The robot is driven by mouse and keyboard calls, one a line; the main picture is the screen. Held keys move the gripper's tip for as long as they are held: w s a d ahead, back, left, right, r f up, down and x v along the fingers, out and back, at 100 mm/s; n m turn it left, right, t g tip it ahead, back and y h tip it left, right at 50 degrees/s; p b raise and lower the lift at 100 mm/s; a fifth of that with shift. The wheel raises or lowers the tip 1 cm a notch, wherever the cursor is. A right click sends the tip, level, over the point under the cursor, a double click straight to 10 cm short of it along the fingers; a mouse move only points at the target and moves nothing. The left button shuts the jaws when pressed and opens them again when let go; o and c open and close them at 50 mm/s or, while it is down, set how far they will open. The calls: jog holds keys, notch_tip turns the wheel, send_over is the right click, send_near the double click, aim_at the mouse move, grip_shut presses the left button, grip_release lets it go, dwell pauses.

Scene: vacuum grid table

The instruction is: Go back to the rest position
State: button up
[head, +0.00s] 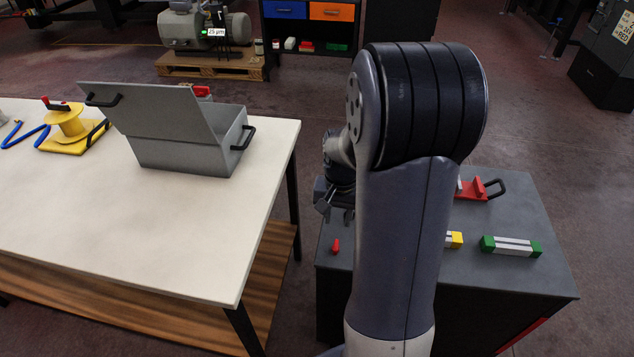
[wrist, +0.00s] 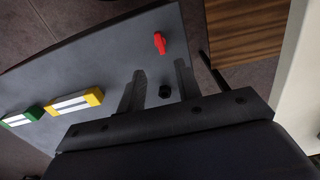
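My gripper (head: 334,203) hangs above the left edge of the dark grey table, beyond my upright arm. In the wrist view my gripper (wrist: 158,85) has its two fingers apart with nothing held between them. A small red piece (head: 336,246) lies on the table below it. The red piece also shows in the wrist view (wrist: 160,43), past the fingertips. My arm hides part of the grey table in the head view.
The grey table (head: 540,272) holds a yellow-ended block (head: 454,239), a green-ended block (head: 511,246) and a red item with a black handle (head: 482,189). A white table (head: 190,222) on the left carries an open grey box (head: 185,154) and a yellow spool (head: 68,122).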

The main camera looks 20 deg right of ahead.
aim_at(336, 244)
notch_tip(336, 244, down, 11)
jog(key=shift+r, duration=0.15)
dwell(0.4)
jog(key=shift+r, duration=0.1)
